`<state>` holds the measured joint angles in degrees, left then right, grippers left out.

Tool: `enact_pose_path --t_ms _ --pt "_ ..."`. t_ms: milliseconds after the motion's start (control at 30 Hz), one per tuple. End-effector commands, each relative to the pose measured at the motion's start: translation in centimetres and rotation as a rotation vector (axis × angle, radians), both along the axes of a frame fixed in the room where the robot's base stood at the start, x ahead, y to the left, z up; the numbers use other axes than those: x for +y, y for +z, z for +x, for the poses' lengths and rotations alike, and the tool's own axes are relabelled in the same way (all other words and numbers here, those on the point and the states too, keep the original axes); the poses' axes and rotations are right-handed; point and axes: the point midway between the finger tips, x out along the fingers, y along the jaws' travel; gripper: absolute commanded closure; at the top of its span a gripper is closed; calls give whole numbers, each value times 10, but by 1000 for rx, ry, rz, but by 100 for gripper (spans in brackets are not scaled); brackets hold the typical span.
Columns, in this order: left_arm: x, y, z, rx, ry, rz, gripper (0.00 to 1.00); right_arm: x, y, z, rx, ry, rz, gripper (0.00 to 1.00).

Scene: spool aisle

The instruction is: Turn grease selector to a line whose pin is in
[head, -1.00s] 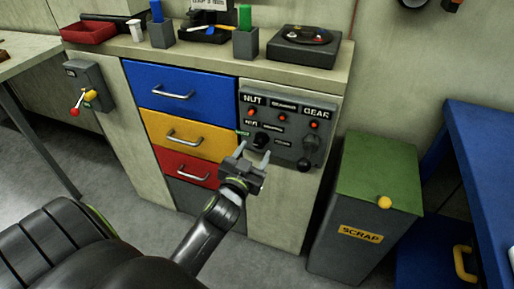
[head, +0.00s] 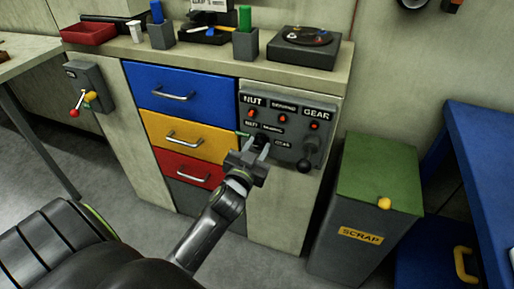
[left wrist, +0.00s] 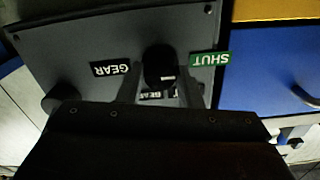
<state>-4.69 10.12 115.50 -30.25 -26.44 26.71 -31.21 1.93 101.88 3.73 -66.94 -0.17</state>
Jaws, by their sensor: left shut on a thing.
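The grey grease panel (head: 297,140) is on the cabinet's right front, with labels NUT, a blurred middle one and GEAR along its top. A small red-orange spot shows under each label; I cannot tell whether these are pins or lamps. The black selector knob (head: 261,139) is at the panel's lower left, among smaller labels. My left gripper (head: 257,148) is shut on it. In the left wrist view the knob (left wrist: 158,65) is between the fingers, near the green SHUT label (left wrist: 210,59) and a GEAR label (left wrist: 110,68). Its pointing direction is unclear. My right gripper is out of view.
A black ball-ended lever (head: 304,164) is at the panel's lower right. Blue, yellow and red drawers (head: 187,139) with protruding handles are left of it. A scrap bin (head: 372,190) stands to the right. A small wall box with a lever (head: 84,85) is at far left.

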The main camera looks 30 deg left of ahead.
Motion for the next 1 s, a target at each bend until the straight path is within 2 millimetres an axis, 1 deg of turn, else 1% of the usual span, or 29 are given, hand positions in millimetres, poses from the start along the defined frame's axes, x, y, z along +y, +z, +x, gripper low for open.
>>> enact_pose_path --t_ms 233,300,467,800,1000 --pt "0 1 0 7 0 30 91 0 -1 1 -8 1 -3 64" --pt "0 1 0 15 0 56 91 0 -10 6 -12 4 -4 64" --pt "0 2 0 38 0 148 91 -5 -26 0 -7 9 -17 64" --pt "0 2 0 111 0 448 91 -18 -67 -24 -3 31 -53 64" --pt "0 1 0 155 0 632 91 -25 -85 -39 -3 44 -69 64"
